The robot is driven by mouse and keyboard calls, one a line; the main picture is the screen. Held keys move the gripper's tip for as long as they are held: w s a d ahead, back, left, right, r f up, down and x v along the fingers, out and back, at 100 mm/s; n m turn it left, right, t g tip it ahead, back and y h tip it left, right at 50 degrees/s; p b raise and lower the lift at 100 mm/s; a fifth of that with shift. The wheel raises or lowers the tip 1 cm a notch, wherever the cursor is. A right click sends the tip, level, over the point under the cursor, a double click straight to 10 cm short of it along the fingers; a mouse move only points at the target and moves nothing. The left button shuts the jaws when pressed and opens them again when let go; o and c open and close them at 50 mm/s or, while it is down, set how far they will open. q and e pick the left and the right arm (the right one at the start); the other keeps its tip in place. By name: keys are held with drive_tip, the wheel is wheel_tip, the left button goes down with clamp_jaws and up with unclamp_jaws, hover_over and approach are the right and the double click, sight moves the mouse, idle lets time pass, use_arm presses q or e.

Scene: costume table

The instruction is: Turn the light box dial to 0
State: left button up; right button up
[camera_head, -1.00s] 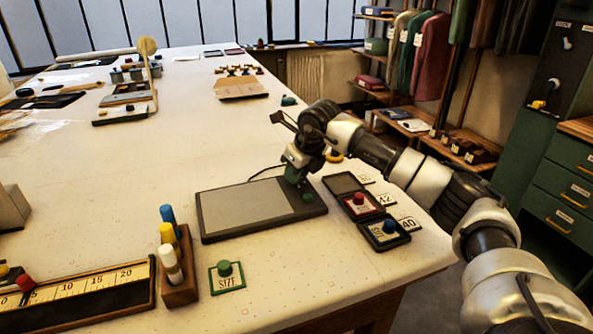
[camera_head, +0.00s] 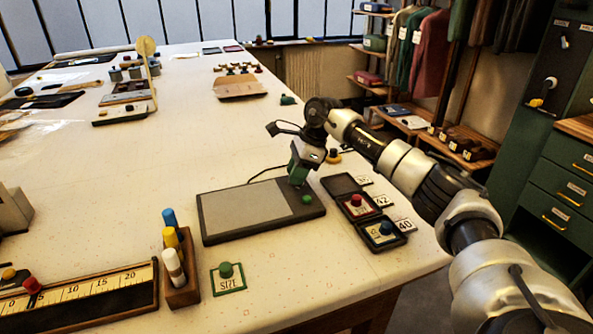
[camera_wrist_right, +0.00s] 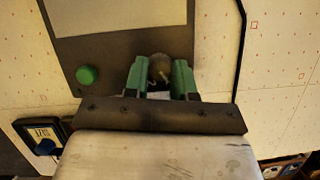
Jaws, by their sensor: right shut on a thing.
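The light box (camera_head: 245,212) is a dark flat box with a pale panel, lying on the table in the middle of the head view; it also shows in the right wrist view (camera_wrist_right: 62,52). A green button (camera_wrist_right: 87,75) sits on its frame. The round greyish dial (camera_wrist_right: 160,66) has a light pointer mark; I cannot read any numbers around it. My right gripper (camera_head: 297,182) points down at the box's right end. Its green fingers (camera_wrist_right: 160,76) are shut on the dial, one on each side. In the head view the gripper hides the dial. My left gripper is out of view.
A three-part tray (camera_head: 366,216) with red and blue knobs lies right of the light box, close to my arm. A wooden marker holder (camera_head: 183,288) and a green-knobbed size card (camera_head: 228,281) are in front. A ruler box (camera_head: 90,298) lies at front left.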

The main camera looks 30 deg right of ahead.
drive_tip(key=n+g, duration=0.2)
drive_tip(key=n, duration=0.3)
drive_tip(key=shift+w+n, duration=0.15)
drive_tip(key=shift+n, duration=0.15)
drive_tip(key=n+g+b, duration=0.1)
drive_tip(key=n+g, duration=0.1)
drive_tip(key=n, duration=0.3)
drive_tip(key=shift+w, duration=0.1)
drive_tip(key=shift+h, duration=0.3)
drive_tip(key=o, duration=0.9)
